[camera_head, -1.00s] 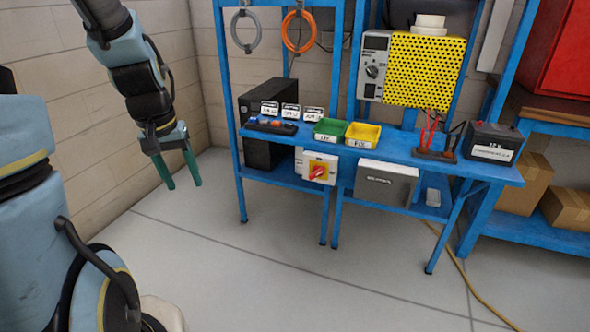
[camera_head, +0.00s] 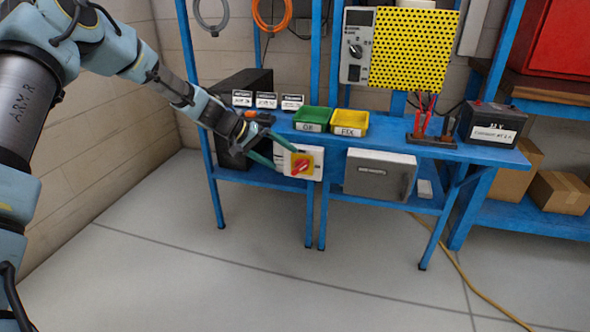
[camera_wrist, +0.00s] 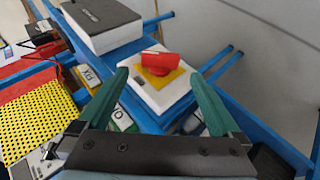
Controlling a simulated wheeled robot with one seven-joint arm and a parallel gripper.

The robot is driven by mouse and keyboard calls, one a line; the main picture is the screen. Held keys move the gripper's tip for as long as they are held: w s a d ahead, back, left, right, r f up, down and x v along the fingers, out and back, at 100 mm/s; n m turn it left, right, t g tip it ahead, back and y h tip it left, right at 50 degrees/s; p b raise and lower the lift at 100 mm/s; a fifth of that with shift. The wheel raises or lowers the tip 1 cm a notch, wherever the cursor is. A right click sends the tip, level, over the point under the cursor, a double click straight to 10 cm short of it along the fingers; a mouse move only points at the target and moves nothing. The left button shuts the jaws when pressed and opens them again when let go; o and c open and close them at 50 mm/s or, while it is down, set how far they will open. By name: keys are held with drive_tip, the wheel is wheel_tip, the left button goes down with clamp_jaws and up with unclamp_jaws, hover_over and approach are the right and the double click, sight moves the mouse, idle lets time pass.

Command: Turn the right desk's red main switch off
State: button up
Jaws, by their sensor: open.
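The red main switch (camera_head: 300,165) is a rotary knob on a yellow plate, on a white box (camera_head: 314,163) at the front of the blue desk (camera_head: 400,150). In the head view its handle looks slanted. My gripper (camera_head: 280,164) has green fingers and reaches the box from the left. In the wrist view the red switch (camera_wrist: 160,62) lies ahead, between and beyond the two fingertips of my gripper (camera_wrist: 163,78). The fingers are open, with nothing between them. I cannot tell whether a fingertip touches the box.
A green bin (camera_head: 312,120) and a yellow bin (camera_head: 348,123) stand on the desk above the switch. A grey case (camera_head: 379,175) sits right of the switch box. A black battery (camera_head: 492,124) is at the desk's right end. The floor in front is clear.

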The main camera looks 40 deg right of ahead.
sight(298, 167)
drive_tip(key=p+x, duration=0.1)
drive_tip(key=x, duration=0.7)
drive_tip(key=shift+s+d+f, duration=0.1)
drive_tip(key=shift+d+f, duration=0.05)
drive_tip(key=shift+f, duration=0.25)
drive_tip(key=shift+c, duration=0.2)
drive_tip(key=c, duration=1.1)
drive_tip(key=shift+b, duration=0.35)
